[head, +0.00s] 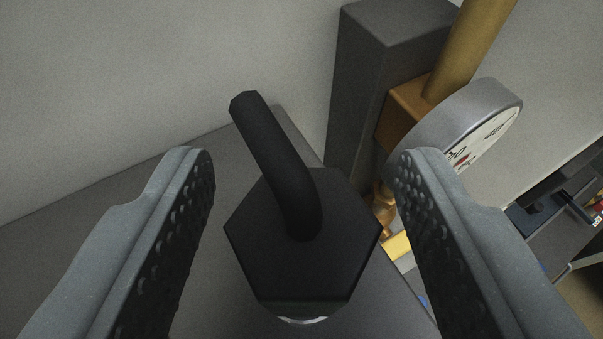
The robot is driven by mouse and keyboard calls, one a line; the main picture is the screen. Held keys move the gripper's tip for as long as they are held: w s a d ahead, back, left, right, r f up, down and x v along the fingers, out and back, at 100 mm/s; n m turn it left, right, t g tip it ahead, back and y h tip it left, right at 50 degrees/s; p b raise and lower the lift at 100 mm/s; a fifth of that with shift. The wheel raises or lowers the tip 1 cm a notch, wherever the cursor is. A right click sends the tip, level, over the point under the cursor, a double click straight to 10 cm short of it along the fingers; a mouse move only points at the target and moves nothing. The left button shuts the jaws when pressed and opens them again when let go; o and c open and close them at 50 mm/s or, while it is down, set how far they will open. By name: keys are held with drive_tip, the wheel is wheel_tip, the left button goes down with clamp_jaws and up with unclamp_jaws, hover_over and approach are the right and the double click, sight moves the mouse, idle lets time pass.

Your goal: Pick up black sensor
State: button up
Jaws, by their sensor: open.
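The black sensor (340,223) has a hexagonal body with a thick bent black stem rising from its top toward the upper left. It sits on a dark grey surface (205,235), and a small light round part shows at its lower edge. My gripper (297,165) is open, with one textured finger on each side of the sensor. Gaps show between both fingers and the sensor, so I see no contact. How far the fingertips are above or below the sensor's body is hard to tell.
A round gauge (455,125) with a white dial stands close behind the right finger, beside a brass pipe (470,50) and a dark grey block (365,95). A pale wall (130,80) rises behind. Shelving with small items (565,205) lies at the far right.

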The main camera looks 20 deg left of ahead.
drive_tip(key=c, duration=1.1)
drive_tip(key=shift+r, duration=0.2)
